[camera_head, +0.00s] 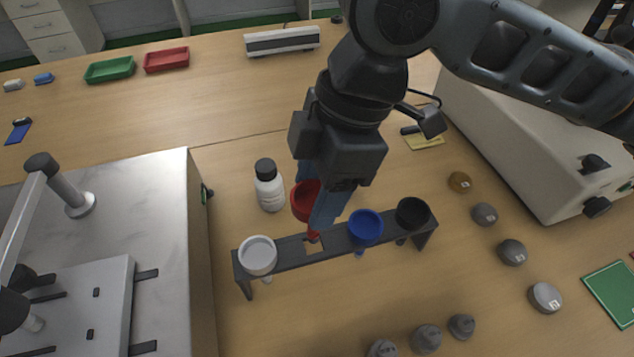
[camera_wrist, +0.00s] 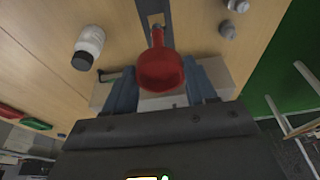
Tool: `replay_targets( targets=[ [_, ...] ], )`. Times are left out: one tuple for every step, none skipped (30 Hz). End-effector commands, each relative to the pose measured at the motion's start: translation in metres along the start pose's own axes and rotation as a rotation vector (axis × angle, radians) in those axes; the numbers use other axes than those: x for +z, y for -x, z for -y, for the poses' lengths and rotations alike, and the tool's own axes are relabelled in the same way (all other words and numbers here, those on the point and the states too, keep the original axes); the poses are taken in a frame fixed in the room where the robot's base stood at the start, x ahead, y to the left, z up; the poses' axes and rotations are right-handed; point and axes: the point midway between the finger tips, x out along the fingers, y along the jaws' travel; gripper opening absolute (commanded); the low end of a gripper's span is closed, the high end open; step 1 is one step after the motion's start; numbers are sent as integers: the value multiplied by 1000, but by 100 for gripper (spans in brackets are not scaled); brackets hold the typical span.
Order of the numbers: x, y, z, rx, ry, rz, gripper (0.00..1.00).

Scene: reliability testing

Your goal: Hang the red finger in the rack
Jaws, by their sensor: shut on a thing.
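The red finger (camera_head: 304,203) is a red cup-like piece with a narrow stem. My gripper (camera_head: 316,205) is shut on it, with a blue finger on either side. In the wrist view the red finger (camera_wrist: 161,70) sits between the fingertips (camera_wrist: 163,88), its stem pointing away from me. The dark rack (camera_head: 290,252) stands on the table below. The stem's lower end shows over an empty slot between the white and blue pieces; I cannot tell whether it is inside. The rack's end also shows in the wrist view (camera_wrist: 153,8).
The rack holds a white finger (camera_head: 258,255), a blue finger (camera_head: 365,226) and a black finger (camera_head: 412,213). A white bottle (camera_head: 269,187) stands behind the rack. Several grey weights (camera_head: 512,252) lie right and in front. A grey machine (camera_head: 180,230) is at left, a beige box (camera_head: 530,150) at right.

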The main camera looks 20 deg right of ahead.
Motion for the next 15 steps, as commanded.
replay_targets(
  targets=[
    [0, -1, 0, 0, 0, 0, 24],
    [1, -2, 0, 0, 0, 0, 24],
    [1, -3, 0, 0, 0, 0, 24],
    [1, -4, 0, 0, 0, 0, 24],
    [2, -6, 0, 0, 0, 0, 24],
    [2, -7, 0, 0, 0, 0, 24],
    [2, -8, 0, 0, 0, 0, 24],
    [3, -9, 0, 0, 0, 0, 24],
    [3, -11, 0, 0, 0, 0, 24],
    [3, -12, 0, 0, -1, 0, 24],
    [4, -13, 0, 0, -1, 0, 24],
    [4, -14, 0, 0, -1, 0, 24],
    [4, -15, 0, 0, -1, -1, 24],
    [4, -16, 0, 0, -1, -1, 24],
    [5, -18, 0, -1, -1, -1, 24]
  ],
)
